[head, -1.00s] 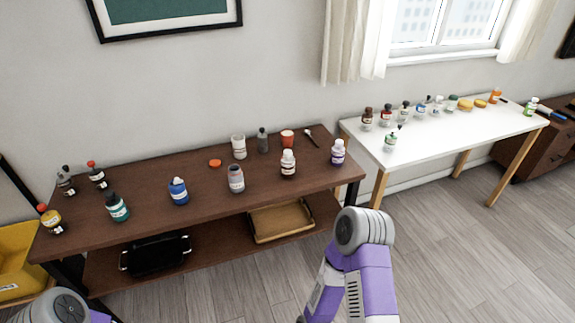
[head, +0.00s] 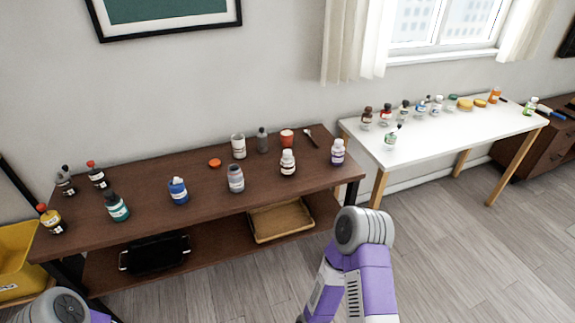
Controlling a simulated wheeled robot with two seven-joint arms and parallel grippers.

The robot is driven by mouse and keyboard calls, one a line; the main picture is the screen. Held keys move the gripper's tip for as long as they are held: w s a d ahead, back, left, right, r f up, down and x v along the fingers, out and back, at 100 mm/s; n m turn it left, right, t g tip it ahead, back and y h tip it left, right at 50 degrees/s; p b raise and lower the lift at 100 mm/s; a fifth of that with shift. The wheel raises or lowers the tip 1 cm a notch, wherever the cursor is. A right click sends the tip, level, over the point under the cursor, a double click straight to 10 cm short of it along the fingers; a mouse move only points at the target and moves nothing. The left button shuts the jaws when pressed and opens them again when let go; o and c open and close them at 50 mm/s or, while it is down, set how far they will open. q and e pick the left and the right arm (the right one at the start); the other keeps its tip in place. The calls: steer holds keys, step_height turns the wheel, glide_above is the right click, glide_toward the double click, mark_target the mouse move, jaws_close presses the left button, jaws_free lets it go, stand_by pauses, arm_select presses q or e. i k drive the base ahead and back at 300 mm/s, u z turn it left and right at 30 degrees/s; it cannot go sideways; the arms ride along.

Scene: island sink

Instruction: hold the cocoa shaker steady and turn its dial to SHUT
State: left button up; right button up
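I cannot tell which of the small containers is the cocoa shaker, and no dial or marking can be read at this size. On the dark brown table (head: 210,205) stand a grey-lidded jar with a label (head: 236,180) and a white-capped bottle with dark contents (head: 288,163). A white-capped bottle with a purple label (head: 339,152) stands near the right end. Both of my arms show only in part at the bottom of the head view. Neither gripper is in view.
The brown table also holds a blue bottle (head: 178,191), a teal bottle (head: 117,207), a white cup (head: 238,146) and an orange lid (head: 215,162). A tan tray (head: 281,221) and a black tray (head: 155,252) sit on its lower shelf. A white table (head: 455,139) with several bottles stands right.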

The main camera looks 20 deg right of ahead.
mark_target(286, 158)
steer(key=z, duration=2.3)
steer(key=i, duration=2.7)
steer(key=u, duration=3.7)
steer(key=i, duration=0.2)
steer(key=z, duration=0.2)
